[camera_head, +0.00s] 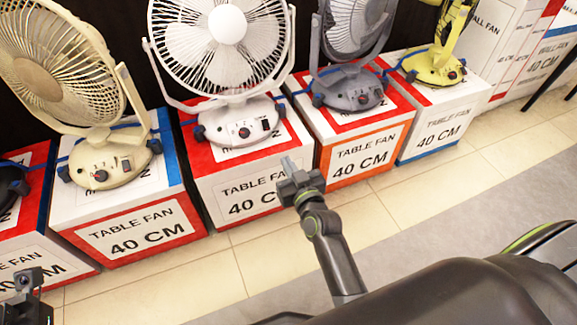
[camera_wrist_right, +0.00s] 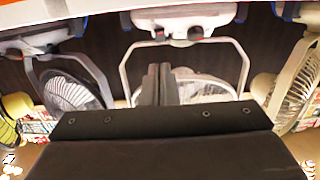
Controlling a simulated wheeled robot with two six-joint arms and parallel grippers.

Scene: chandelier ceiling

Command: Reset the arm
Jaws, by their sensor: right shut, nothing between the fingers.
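My right gripper (camera_head: 290,168) is in the middle of the head view, in front of the white fan's box. Its fingers are together with nothing between them. In the right wrist view the closed fingers (camera_wrist_right: 160,86) point at the white fan, which appears upside down. The right arm reaches up from the dark body parts at the lower right. A dark piece of my left gripper (camera_head: 28,285) shows at the lower left corner of the head view. Its fingers cannot be made out.
A beige fan (camera_head: 105,165), a white fan (camera_head: 240,125), a grey fan (camera_head: 347,88) and a yellow fan (camera_head: 435,65) stand on table fan boxes in a row. A dark fan base (camera_head: 10,182) shows at far left. Tiled floor (camera_head: 290,260) in front is clear.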

